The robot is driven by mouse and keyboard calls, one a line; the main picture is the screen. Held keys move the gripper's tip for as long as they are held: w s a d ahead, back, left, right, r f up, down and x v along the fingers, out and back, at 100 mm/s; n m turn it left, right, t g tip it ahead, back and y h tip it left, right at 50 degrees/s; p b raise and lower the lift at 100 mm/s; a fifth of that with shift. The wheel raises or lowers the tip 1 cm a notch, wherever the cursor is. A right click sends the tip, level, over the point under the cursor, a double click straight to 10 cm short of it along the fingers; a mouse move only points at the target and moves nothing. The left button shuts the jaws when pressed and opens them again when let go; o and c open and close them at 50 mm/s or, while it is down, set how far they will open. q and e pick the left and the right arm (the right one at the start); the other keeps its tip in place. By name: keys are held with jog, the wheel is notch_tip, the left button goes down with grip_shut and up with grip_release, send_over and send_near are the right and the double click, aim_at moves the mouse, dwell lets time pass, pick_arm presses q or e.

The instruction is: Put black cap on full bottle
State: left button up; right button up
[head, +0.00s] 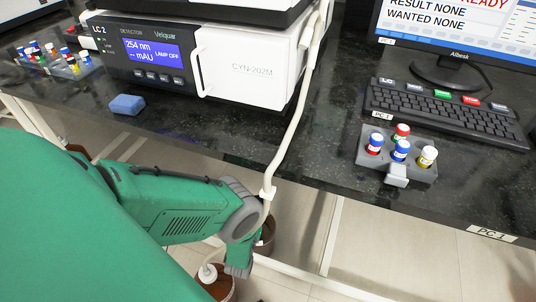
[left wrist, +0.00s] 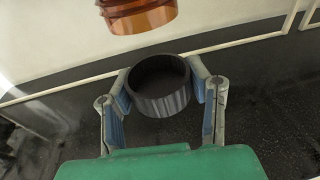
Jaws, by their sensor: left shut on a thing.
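In the left wrist view my left gripper (left wrist: 161,80) is shut on the black cap (left wrist: 162,104), a short ribbed ring with a dark round hollow. An amber bottle (left wrist: 140,18) is partly in view at the top edge, apart from the cap. Two brown bottles stand low there: one with a white top and tube (head: 219,288), one partly behind the arm (head: 267,238). I cannot tell which is full. My right gripper is not in view.
The dark bench (head: 300,150) carries the LC 2 detector (head: 150,60), a blue block (head: 127,105), a grey vial rack (head: 410,172) and a keyboard (head: 440,110). A white tube (head: 298,105) hangs over the bench edge beside my arm. A white rail (head: 310,278) runs below.

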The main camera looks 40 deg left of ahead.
pick_arm(q)
jog(key=shift+w+a+f, duration=0.1)
jog(key=shift+a+f, duration=0.15)
jog(key=shift+d+f+b, duration=0.15)
jog(key=shift+d+b, duration=0.2)
jog(key=shift+b, duration=0.15)
jog(key=shift+d+f+b, duration=0.1)
jog(key=shift+f+b, duration=0.5)
jog(key=shift+f, duration=0.05)
jog(key=shift+a+f+b, duration=0.3)
jog(key=shift+f+b, duration=0.3)
jog(key=shift+f, duration=0.1)
jog(key=shift+a+f, duration=0.2)
jog(key=shift+f, duration=0.1)
jog(key=shift+d+r, duration=0.25)
jog(key=shift+d, duration=0.1)
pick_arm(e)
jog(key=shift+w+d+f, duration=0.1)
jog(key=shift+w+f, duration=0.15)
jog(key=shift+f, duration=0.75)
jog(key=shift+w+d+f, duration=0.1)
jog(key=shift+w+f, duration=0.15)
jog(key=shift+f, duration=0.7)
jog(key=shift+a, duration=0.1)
pick_arm(q)
jog(key=shift+a+f+b, duration=0.25)
jog(key=shift+a+b, duration=0.05)
jog(key=shift+a, duration=0.05)
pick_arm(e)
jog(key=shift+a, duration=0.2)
